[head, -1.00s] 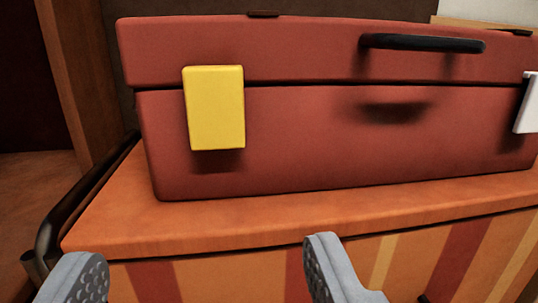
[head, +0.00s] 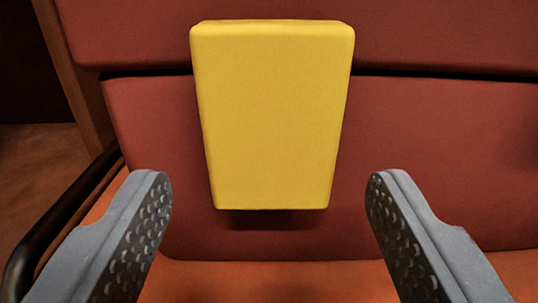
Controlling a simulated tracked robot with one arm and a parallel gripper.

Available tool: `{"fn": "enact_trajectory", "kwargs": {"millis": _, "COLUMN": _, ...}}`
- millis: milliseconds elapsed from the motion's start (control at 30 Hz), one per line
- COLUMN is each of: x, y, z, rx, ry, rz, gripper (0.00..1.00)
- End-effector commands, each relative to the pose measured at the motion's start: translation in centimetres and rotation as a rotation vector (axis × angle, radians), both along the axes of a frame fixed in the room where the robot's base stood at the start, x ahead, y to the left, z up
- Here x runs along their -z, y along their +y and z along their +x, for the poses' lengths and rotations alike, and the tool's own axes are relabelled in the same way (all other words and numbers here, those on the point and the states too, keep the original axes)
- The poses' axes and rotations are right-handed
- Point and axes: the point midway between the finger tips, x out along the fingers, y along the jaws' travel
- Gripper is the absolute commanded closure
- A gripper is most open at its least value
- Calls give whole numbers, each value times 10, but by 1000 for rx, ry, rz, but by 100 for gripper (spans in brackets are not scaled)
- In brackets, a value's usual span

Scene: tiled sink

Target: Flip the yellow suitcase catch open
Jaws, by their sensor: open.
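The yellow catch (head: 272,115) is a flat block on the front of the red suitcase (head: 430,150). It lies down across the dark seam between lid and body, with a shadow under its lower edge. My gripper (head: 269,190) is open, with one grey finger low on each side of the catch. The fingertips are level with the lower part of the catch and appear apart from it. The exact depth between fingers and catch is hard to tell.
The suitcase rests on an orange surface (head: 270,282). A dark rail (head: 60,225) runs along its left edge, near my left finger. A brown wooden upright (head: 75,75) stands behind at the left.

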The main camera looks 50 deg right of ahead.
Motion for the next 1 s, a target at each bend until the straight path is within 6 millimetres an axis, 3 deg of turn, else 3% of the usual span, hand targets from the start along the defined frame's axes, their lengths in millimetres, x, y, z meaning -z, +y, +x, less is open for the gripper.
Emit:
{"fn": "enact_trajectory", "kwargs": {"millis": 400, "x": 0, "y": -6, "z": 4, "rx": 0, "ry": 0, "rz": 0, "gripper": 37}}
{"fn": "enact_trajectory", "kwargs": {"millis": 567, "x": 0, "y": -6, "z": 4, "rx": 0, "ry": 0, "rz": 0, "gripper": 79}}
{"fn": "enact_trajectory", "kwargs": {"millis": 600, "x": 0, "y": -6, "z": 4, "rx": 0, "ry": 0, "rz": 0, "gripper": 82}}
{"fn": "enact_trajectory", "kwargs": {"millis": 1000, "x": 6, "y": -7, "z": 6, "rx": -1, "ry": -64, "rz": -91, "gripper": 82}}
